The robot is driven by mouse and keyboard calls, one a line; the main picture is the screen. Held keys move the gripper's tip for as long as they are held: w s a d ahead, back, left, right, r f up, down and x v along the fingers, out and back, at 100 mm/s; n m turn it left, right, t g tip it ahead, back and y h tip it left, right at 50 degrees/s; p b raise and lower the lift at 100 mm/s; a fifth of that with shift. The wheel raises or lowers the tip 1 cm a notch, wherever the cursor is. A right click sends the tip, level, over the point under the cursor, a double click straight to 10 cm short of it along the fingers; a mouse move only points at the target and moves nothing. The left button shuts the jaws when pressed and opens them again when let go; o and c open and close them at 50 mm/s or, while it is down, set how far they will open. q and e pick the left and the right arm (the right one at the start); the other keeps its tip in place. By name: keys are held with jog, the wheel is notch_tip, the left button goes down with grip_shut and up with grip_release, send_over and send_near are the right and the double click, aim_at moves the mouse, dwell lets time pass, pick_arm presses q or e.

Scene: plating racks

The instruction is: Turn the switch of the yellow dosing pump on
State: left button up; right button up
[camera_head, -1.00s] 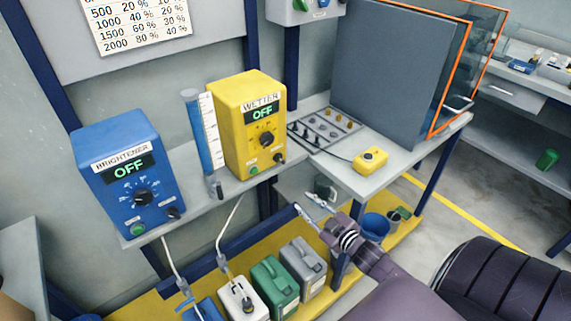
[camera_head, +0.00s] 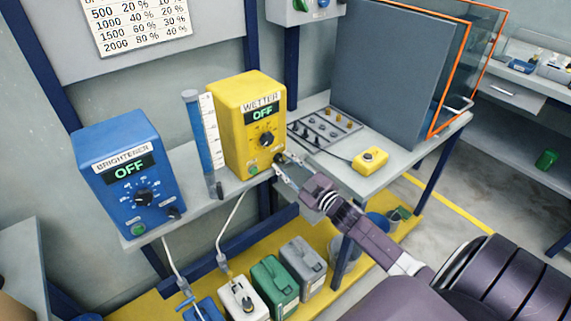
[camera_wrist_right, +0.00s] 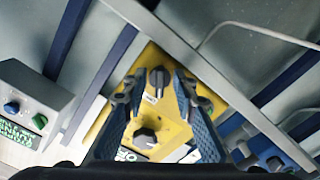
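The yellow dosing pump (camera_head: 226,120), labelled WETTER, stands on the grey shelf with its display reading OFF. Its large dial (camera_head: 265,139) sits under the display. Its small black switch (camera_head: 279,158) is at the lower right of the front, and a green button is at the lower left. My right gripper (camera_head: 288,166) is open and empty right at the switch. In the right wrist view the switch (camera_wrist_right: 159,80) shows between the two spread fingertips, and the dial (camera_wrist_right: 145,138) lies below it. Whether the fingers touch the switch, I cannot tell. My left gripper is not in view.
A blue BRIGHTENER pump (camera_head: 105,165), also reading OFF, stands to the left. A measuring cylinder (camera_head: 199,135) stands between the pumps. A yellow button box (camera_head: 370,158) and a parts tray (camera_head: 326,127) lie on the right bench. Several canisters stand below on the yellow platform.

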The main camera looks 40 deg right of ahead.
jog(key=shift+c, duration=0.2)
grip_shut()
dwell(0.3)
jog(key=shift+a+m+p, duration=0.1)
jog(key=shift+m+p, duration=0.55)
jog(key=shift+m, duration=0.35)
jog(key=m+p, duration=0.1)
jog(key=m, duration=0.2)
jog(key=shift+m+p, duration=0.3)
jog(key=shift+a+m+p, duration=0.2)
jog(key=shift+m+p, duration=0.5)
jog(key=shift+m, duration=3.4)
